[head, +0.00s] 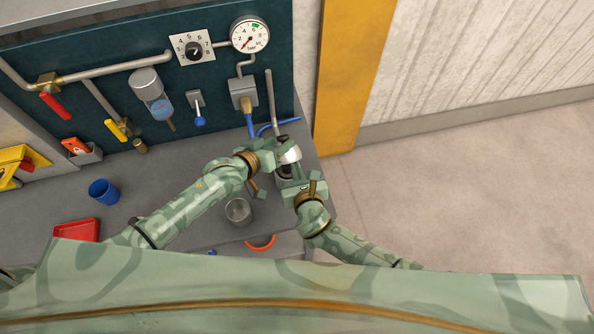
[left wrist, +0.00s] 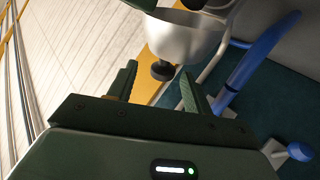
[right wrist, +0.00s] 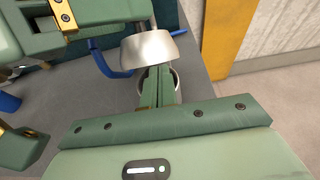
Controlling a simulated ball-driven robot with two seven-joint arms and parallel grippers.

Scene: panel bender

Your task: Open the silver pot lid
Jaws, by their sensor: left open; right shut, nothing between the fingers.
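The silver pot lid (head: 289,153) is raised and tilted up at the back of the pot in the head view. The pot's opening shows dark below it, partly hidden by my grippers. In the left wrist view the lid (left wrist: 185,40) has a black knob (left wrist: 162,71), seen between and just beyond the fingertips of my open left gripper (left wrist: 158,80); contact cannot be told. My right gripper (right wrist: 158,72) is shut and empty. Its fingers are over the pot (right wrist: 174,82), just below the lid (right wrist: 153,48) in the right wrist view.
A metal cup (head: 238,211) stands on the grey bench left of the pot. A blue cup (head: 103,191) and red tray (head: 76,230) are farther left. The teal panel behind carries pipes, a gauge (head: 250,34) and valves. A blue pipe (head: 278,126) is close behind the lid.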

